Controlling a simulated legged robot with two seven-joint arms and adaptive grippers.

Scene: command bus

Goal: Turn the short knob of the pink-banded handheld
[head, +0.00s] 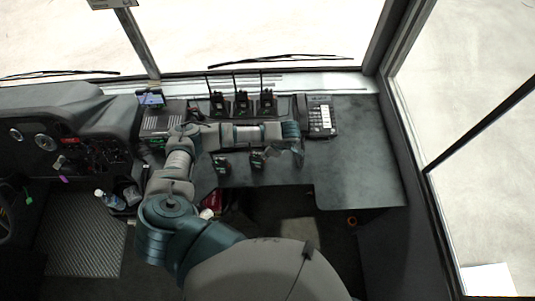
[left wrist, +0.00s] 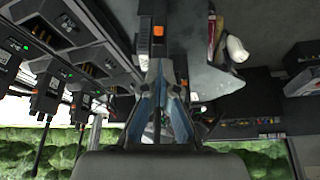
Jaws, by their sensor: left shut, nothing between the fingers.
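Three dark handhelds with upright antennas stand in a row at the back of the dashboard shelf: a left one (head: 217,101), a middle one (head: 242,101) and a right one (head: 267,101). Two more dark handhelds, one at left (head: 222,165) and one at right (head: 258,159), are nearer me. I cannot make out a pink band or a short knob on any. My left gripper (head: 298,153) is shut and empty, right of the nearer handhelds. In the left wrist view its fingers (left wrist: 161,68) point up toward a dark piece with an orange part (left wrist: 158,31). My right gripper is out of view.
A keypad device (head: 320,120) lies on the shelf (head: 355,145) right of my gripper. The shelf's right part is clear. The windscreen rises behind the handhelds.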

